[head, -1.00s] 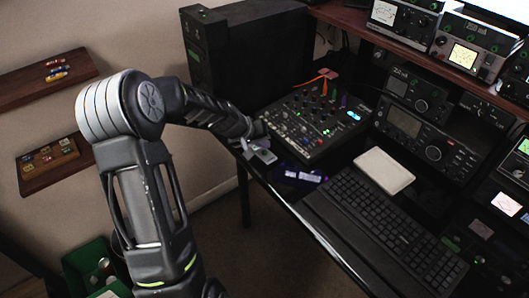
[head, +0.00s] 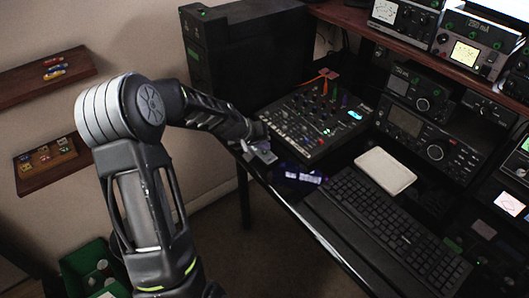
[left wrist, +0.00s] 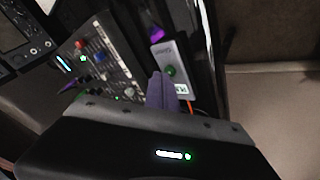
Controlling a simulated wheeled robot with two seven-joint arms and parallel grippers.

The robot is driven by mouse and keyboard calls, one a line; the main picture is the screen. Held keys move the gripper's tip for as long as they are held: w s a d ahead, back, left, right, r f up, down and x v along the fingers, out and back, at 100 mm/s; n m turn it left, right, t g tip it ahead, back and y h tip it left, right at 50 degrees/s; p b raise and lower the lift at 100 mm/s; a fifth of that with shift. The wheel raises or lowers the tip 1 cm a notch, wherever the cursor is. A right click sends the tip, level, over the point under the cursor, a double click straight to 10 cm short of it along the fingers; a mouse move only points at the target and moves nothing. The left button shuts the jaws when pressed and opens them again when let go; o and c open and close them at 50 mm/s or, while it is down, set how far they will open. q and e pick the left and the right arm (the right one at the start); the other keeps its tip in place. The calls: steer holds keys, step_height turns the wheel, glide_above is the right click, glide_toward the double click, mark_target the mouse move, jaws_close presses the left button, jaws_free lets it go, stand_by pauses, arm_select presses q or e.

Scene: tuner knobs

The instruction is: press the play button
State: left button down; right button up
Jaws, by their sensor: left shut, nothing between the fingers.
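A black mixer panel (head: 318,122) with many knobs and small lit spots lies on the desk. It also shows in the left wrist view (left wrist: 100,62), with a green-lit spot near its corner. A small grey box (head: 264,154) lies beside the mixer at the desk edge. In the left wrist view the grey box (left wrist: 172,55) has a round green button (left wrist: 170,71) on its face. No play label can be read. My left gripper (left wrist: 160,88) is shut and empty, its fingertips close to the green button; contact cannot be told. In the head view my left gripper (head: 257,141) is small and dark. My right gripper is out of view.
A dark purple-lit item (head: 302,174) lies right of the grey box. A keyboard (head: 385,225) and a pale pad (head: 385,171) fill the desk front. A black tower (head: 240,55) stands behind. Radios (head: 425,140) line the right.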

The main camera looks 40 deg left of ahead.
mark_target(263, 153)
arm_select(q)
steer(key=shift+f, duration=0.25)
steer(key=shift+r, duration=0.15)
stand_by(0.3)
steer(key=shift+r, duration=0.65)
steer(key=shift+r+p, duration=1.95)
steer(key=shift+r, duration=0.55)
